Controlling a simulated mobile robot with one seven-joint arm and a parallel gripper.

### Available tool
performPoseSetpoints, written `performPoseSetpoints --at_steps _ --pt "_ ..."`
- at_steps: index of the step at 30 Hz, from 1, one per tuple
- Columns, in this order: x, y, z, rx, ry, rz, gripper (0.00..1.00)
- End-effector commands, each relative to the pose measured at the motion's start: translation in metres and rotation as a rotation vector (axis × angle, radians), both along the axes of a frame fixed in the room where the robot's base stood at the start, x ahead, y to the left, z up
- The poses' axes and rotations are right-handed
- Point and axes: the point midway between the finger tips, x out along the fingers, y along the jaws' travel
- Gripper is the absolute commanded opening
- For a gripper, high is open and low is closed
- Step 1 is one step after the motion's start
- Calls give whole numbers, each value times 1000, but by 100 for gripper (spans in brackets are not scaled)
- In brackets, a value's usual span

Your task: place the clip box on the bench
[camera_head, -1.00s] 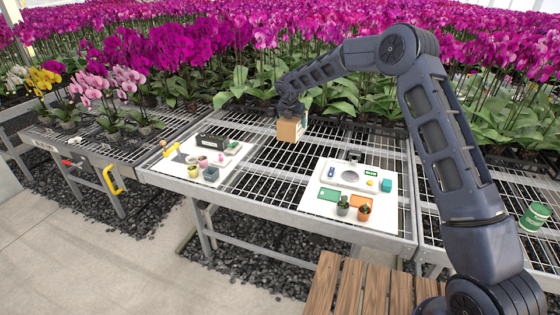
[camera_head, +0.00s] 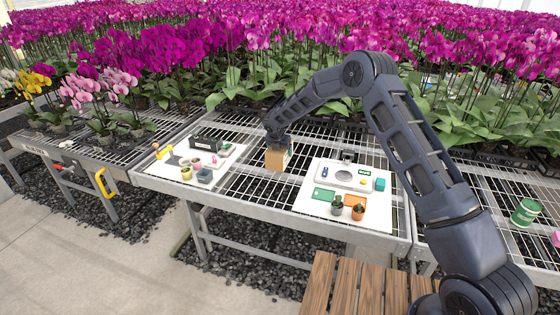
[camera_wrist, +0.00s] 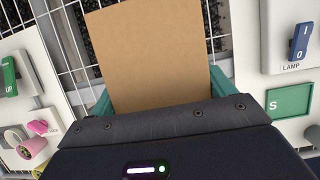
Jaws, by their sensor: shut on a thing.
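The clip box (camera_head: 276,158) is a tan cardboard-coloured box. My gripper (camera_head: 276,140) is shut on it from above. In the wrist view the box (camera_wrist: 155,55) fills the middle, with a teal finger (camera_wrist: 220,82) showing on each side of it. The bench (camera_head: 258,197) is a metal mesh table with a grey frame. The box is over the bare mesh between two white boards. I cannot tell whether its underside touches the mesh.
The left white board (camera_head: 168,175) holds several small pots and a dark box (camera_head: 206,143). The right white board (camera_head: 310,203) holds a panel, a green card and two potted plants. Orchids crowd behind. A green can (camera_head: 525,211) stands at right. A wooden slatted surface (camera_head: 345,290) is in front.

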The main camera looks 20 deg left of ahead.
Motion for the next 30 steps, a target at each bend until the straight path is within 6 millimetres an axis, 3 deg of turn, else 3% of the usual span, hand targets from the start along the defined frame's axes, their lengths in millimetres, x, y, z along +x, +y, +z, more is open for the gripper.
performPoseSetpoints --at_steps 8,16,28,29,30 --pt "0 0 -16 0 -1 0 48" --pt "0 0 -50 0 -1 1 48" --pt "0 0 -55 0 -1 0 48" --pt "0 0 -55 0 -1 0 86" --pt "0 0 -55 0 -1 0 94"
